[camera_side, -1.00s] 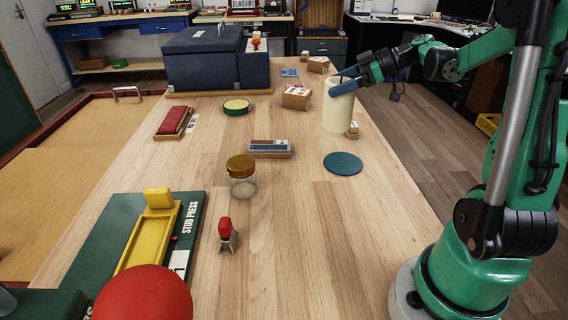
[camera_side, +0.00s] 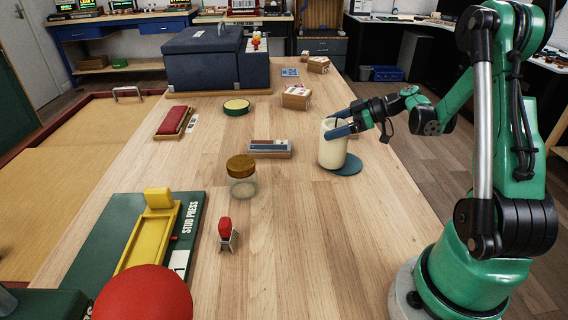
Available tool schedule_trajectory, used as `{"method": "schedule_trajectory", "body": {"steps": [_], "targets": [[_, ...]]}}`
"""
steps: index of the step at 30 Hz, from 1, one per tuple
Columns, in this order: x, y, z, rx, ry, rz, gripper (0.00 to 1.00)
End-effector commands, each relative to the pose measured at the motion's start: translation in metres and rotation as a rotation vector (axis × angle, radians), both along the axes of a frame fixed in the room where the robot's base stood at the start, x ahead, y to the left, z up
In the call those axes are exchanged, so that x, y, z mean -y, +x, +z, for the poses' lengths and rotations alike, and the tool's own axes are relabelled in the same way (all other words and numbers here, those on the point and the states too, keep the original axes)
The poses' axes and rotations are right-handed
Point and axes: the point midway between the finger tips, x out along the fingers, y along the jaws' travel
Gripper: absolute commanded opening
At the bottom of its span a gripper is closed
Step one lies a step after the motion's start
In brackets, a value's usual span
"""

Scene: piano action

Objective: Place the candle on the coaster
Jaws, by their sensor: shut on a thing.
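The candle (camera_side: 333,150) is a cream, upright cylinder right of the table's middle. The coaster (camera_side: 348,169) is a flat teal disc on the table. The candle covers the coaster's left part in this view, and its lower left edge reaches slightly past where the disc lies. I cannot tell whether its base touches the coaster or hangs just above it. My gripper (camera_side: 336,125) comes from the right with blue fingers around the candle's upper part and is shut on it. The far finger is partly hidden by the candle.
A glass jar with a gold lid (camera_side: 241,166) and a small grey-blue block on a wooden base (camera_side: 269,148) stand left of the candle. Cardboard boxes (camera_side: 296,98) lie behind it. A red-topped stamp (camera_side: 226,232) stands nearer. The table in front of the coaster is clear.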

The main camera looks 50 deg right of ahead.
Motion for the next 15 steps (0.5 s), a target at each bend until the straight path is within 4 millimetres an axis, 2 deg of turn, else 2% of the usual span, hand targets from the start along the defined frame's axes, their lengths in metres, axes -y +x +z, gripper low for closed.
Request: {"method": "schedule_trajectory", "body": {"steps": [3, 4, 5, 15], "targets": [[0.0001, 0.0002, -0.0031, 0.001, 0.001, 0.0, 0.12], [0.0002, 0.0001, -0.003, 0.0, 0.0, 0.0, 0.94], [0.0001, 0.0001, -0.0029, 0.0, 0.0, 0.0, 1.0], [0.0024, -0.0031, 0.0028, 0.0, 0.0, -0.002, 1.0]]}}
